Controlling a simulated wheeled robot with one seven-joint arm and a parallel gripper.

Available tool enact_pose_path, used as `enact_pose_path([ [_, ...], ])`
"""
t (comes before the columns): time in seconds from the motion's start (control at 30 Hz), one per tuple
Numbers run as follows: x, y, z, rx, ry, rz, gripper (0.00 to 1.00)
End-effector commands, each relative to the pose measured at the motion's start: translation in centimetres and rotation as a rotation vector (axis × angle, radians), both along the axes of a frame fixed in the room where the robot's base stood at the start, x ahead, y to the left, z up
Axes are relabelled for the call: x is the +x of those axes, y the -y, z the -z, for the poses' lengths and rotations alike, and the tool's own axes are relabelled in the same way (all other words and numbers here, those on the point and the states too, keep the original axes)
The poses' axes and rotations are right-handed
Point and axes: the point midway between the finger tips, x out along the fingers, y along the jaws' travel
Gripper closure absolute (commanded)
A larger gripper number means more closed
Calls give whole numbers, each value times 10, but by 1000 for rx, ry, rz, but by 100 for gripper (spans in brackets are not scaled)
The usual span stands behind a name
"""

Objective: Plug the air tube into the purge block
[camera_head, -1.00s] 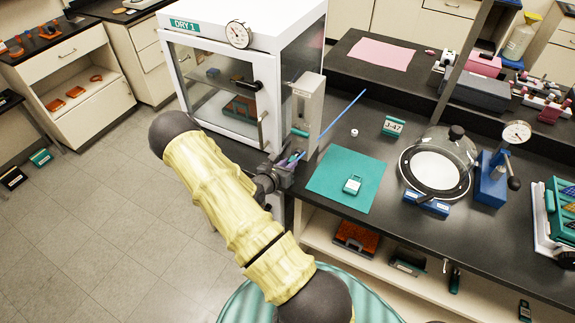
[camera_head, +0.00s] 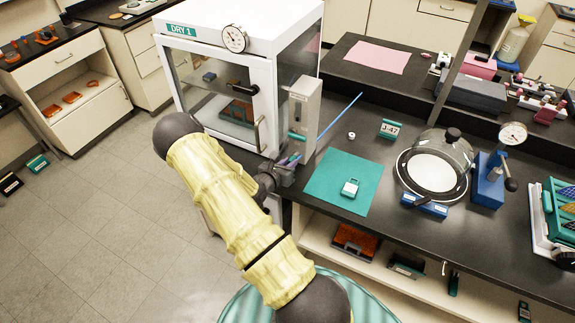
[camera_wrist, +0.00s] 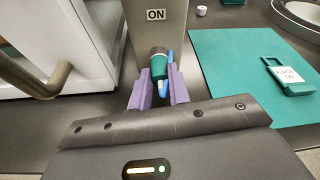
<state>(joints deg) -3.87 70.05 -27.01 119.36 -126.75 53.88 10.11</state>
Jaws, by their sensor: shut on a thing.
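The purge block (camera_head: 303,108) is a tall grey upright block beside the dry cabinet. In the wrist view its face (camera_wrist: 172,22) carries an ON label, with a teal, grey-topped collar (camera_wrist: 158,66) below. The thin blue air tube (camera_head: 341,116) slants up to the right past the block. In the wrist view, blue pieces of the tube (camera_wrist: 163,87) show between the fingers and just right of the collar. My gripper (camera_wrist: 160,90) has purple fingers shut on the tube close to the collar. I cannot tell whether the tube's end is inside the collar.
The white DRY 1 cabinet (camera_head: 290,38) stands left of the block; its door handle (camera_wrist: 45,82) is close to my gripper. A J-47 sign (camera_head: 390,129) and bell jar (camera_head: 437,165) stand beyond.

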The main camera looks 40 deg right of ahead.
Motion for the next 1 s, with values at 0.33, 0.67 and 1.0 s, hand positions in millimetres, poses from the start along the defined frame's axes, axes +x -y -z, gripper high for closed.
enact_pose_path([
  [0.33, 0, 1, -1, -2, 1, 1, 100],
  [0.67, 0, 0, 0, -1, 0, 0, 56],
  [1.0, 0, -1, 0, 0, 0, 0, 60],
])
